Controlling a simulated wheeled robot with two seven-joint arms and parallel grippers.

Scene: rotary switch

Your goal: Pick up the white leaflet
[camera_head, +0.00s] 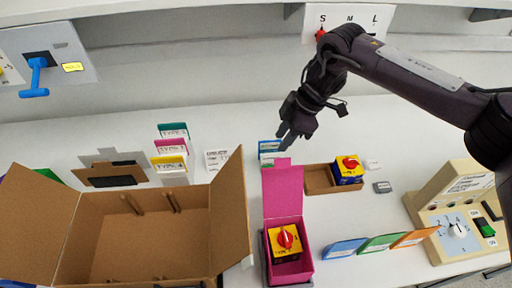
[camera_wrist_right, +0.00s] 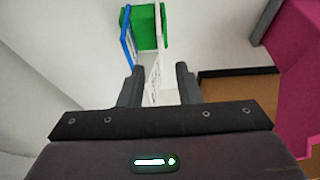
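The white leaflet (camera_wrist_right: 153,78) stands edge-on between the two fingers of my right gripper (camera_wrist_right: 158,85) in the wrist view. The fingers are apart, with a visible gap on each side of the leaflet. In the head view my right gripper (camera_head: 287,138) points down at the small rack with a blue-topped card (camera_head: 268,146), behind the magenta box. Whether the fingertips touch the leaflet is not visible there. My left gripper is not in view.
An open magenta box (camera_head: 283,190) holding a red rotary switch (camera_head: 285,238) stands just in front. A cardboard tray (camera_head: 319,180) lies to the right. A large open carton (camera_head: 135,235) fills the left. A green block (camera_wrist_right: 150,28) shows beyond the leaflet.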

